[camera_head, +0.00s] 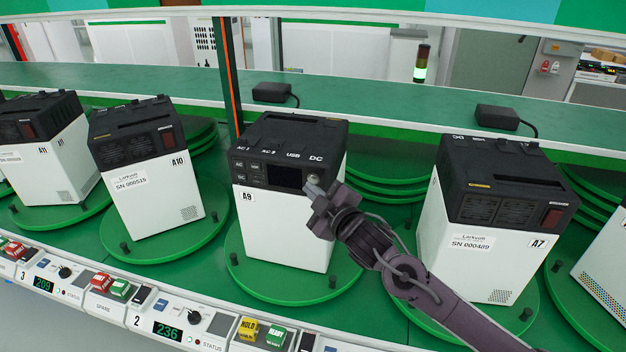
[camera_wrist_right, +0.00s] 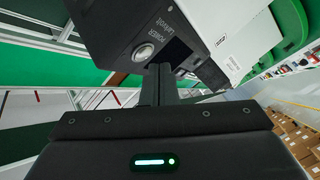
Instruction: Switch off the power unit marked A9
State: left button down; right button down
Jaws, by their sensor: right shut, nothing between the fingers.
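The power unit marked A9 (camera_head: 285,215) stands on a green turntable (camera_head: 245,285) in the middle of the head view, white below and black on top. Its front panel has a dark screen (camera_head: 287,177) and labels for AC, USB and DC. My right gripper (camera_head: 316,192) is shut and empty, right at the panel's right side, by a round button; contact cannot be told. In the right wrist view the round silver power button (camera_wrist_right: 144,52) shows beside the word POWER, just left of the shut fingers (camera_wrist_right: 160,75). My left gripper is out of view.
Unit A10 (camera_head: 150,190) stands to the left and unit A7 (camera_head: 480,225) to the right, each on its turntable. A control strip with displays and coloured buttons (camera_head: 248,329) runs along the front. Black adapters (camera_head: 272,93) lie on the green shelf behind.

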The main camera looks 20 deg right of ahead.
jog(key=s+a, duration=0.1)
jog(key=s, duration=0.1)
jog(key=s+a, duration=0.1)
jog(key=s, duration=0.1)
jog(key=shift+a, duration=0.4)
jog(key=shift+s+f, duration=0.1)
dwell(0.6)
